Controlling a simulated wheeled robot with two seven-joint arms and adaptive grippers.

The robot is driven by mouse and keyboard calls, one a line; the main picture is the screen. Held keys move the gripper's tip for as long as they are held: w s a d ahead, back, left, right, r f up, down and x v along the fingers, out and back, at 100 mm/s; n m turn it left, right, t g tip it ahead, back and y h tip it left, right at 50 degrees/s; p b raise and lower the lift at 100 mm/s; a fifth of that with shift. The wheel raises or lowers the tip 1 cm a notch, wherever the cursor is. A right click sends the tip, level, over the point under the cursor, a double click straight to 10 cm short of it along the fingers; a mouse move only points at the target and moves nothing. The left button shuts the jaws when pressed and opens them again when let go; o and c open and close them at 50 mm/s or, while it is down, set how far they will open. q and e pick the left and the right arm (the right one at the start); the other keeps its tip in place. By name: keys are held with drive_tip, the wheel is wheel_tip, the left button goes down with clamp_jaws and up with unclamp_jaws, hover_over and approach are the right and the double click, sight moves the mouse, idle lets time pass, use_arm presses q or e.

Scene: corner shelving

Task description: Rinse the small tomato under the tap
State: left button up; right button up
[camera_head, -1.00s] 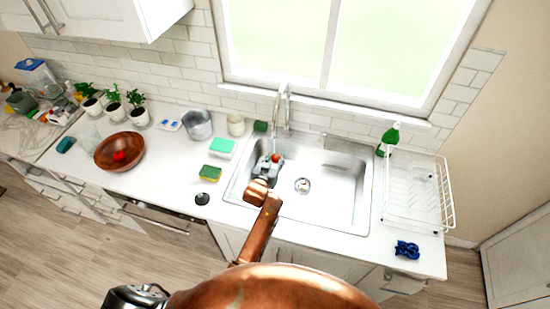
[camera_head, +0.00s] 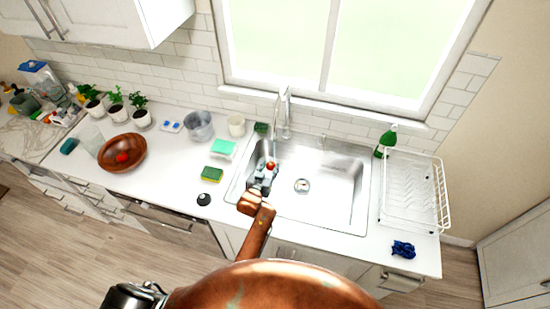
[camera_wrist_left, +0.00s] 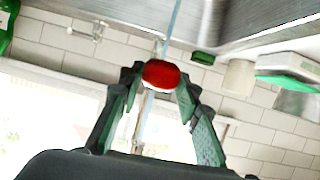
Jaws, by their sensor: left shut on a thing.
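The small red tomato (camera_head: 270,166) is over the left part of the sink (camera_head: 335,212). My left gripper (camera_head: 268,171) is shut on it. In the left wrist view the tomato (camera_wrist_left: 160,75) sits between the two fingertips, and a thin pale-blue stream of water passes at it. Whether the water strikes the tomato's top or runs just behind it is hard to tell. The tap (camera_head: 286,110) stands at the back edge of the sink, with its spout above the tomato. My right gripper is not clearly in view.
A wooden bowl (camera_head: 108,160) with another red tomato (camera_head: 123,157) stands at the left. Sponges (camera_head: 212,174), a black round item (camera_head: 204,199) and a grey pot (camera_head: 199,126) are left of the sink. A white dish rack (camera_head: 428,195) and green bottle (camera_head: 386,140) are at the right.

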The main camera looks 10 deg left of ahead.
use_arm(q)
drive_tip(key=shift+s+a+p, duration=0.15)
drive_tip(key=shift+s+p, duration=0.4)
drive_tip(key=shift+s, duration=0.4)
drive_tip(key=shift+s+a+p, duration=0.15)
drive_tip(key=shift+s+p, duration=0.4)
drive_tip(key=shift+s, duration=0.55)
drive_tip(key=p, duration=0.5)
approach(269, 170)
drive_tip(key=shift+w+a+r, duration=0.4)
drive_tip(key=shift+w+r, duration=0.1)
drive_tip(key=shift+r, duration=0.2)
